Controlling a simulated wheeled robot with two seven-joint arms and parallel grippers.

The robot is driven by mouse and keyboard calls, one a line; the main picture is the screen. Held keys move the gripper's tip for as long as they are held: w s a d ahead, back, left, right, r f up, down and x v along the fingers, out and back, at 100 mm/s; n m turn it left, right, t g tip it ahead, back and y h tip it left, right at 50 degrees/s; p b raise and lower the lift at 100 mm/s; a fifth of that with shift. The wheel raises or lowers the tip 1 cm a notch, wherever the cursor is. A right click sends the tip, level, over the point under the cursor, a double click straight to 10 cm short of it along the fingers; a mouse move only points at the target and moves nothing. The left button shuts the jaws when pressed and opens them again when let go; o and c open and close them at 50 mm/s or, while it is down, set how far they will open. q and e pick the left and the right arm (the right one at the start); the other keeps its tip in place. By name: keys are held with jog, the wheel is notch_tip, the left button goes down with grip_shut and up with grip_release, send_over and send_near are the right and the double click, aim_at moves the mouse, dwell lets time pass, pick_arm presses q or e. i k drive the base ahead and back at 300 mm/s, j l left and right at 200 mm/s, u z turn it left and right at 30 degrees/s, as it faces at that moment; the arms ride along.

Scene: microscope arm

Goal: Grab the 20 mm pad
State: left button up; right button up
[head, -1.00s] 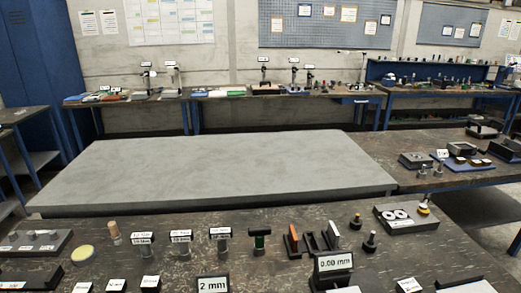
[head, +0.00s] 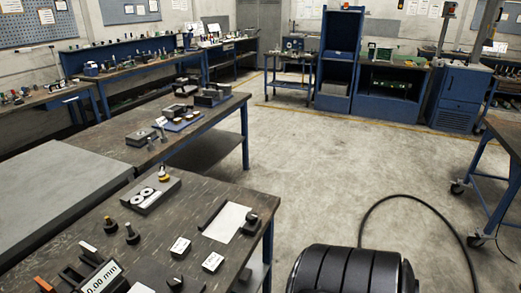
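I cannot make out a pad marked 20 mm in the head view. Small dark blocks with white labels stand on the near bench (head: 205,195), one label block (head: 180,246) and another block (head: 212,262) near its right side, but their print is too small to read. A sign reading 0.00 mm (head: 103,278) stands at the bottom left. Neither of my grippers is in view.
A grey slab (head: 55,190) is at left. Open floor (head: 320,170) lies right of the benches. A black cable (head: 445,222) curves across it.

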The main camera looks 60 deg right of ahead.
aim_at(214, 262)
jog(key=z, duration=1.55)
